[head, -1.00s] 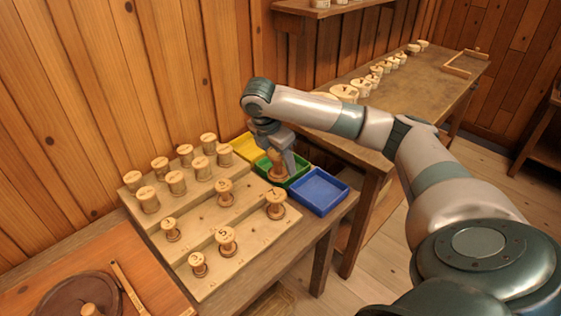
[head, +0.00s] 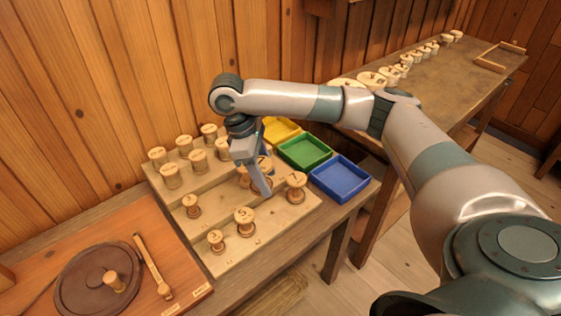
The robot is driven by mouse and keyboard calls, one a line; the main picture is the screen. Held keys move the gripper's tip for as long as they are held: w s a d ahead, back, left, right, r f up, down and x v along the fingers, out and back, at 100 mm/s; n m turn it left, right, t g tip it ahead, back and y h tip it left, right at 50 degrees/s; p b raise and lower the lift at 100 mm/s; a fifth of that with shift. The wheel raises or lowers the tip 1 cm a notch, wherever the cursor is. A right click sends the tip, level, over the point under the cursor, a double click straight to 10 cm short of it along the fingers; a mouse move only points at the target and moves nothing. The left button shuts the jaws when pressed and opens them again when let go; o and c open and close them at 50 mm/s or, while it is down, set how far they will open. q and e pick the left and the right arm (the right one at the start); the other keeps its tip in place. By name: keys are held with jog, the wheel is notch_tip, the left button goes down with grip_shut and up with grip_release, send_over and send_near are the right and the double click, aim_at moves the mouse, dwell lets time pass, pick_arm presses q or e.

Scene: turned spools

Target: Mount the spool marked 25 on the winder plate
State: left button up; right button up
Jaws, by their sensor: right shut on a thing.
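My right gripper (head: 260,182) points down over the right part of the stepped wooden rack (head: 265,222) and is shut on a wooden spool (head: 265,163), mostly hidden by the fingers. I cannot read that spool's mark. The dark round winder plate (head: 80,283) with an upright wooden peg (head: 114,281) lies at the lower left, well away from the gripper. Other spools stand on the rack: one at the front (head: 244,220), one at the right (head: 296,182), and several behind. No mark of 25 is legible. My left gripper is not in view.
A yellow tray (head: 283,124), an empty green tray (head: 323,142) and a blue tray (head: 340,196) sit beyond the rack. A wooden bar (head: 152,264) lies beside the plate. Several spools line the far table (head: 470,90).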

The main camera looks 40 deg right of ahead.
jog(key=s+a+r+m+g+y, duration=0.1)
jog(key=s+a+r+m+y, duration=0.1)
jog(key=s+a+m, duration=0.6)
jog(key=a+m, duration=0.1)
jog(key=a, duration=0.1)
jog(key=shift+s+a+m, duration=0.3)
jog(key=shift+a, duration=0.05)
jog(key=shift+r, duration=0.1)
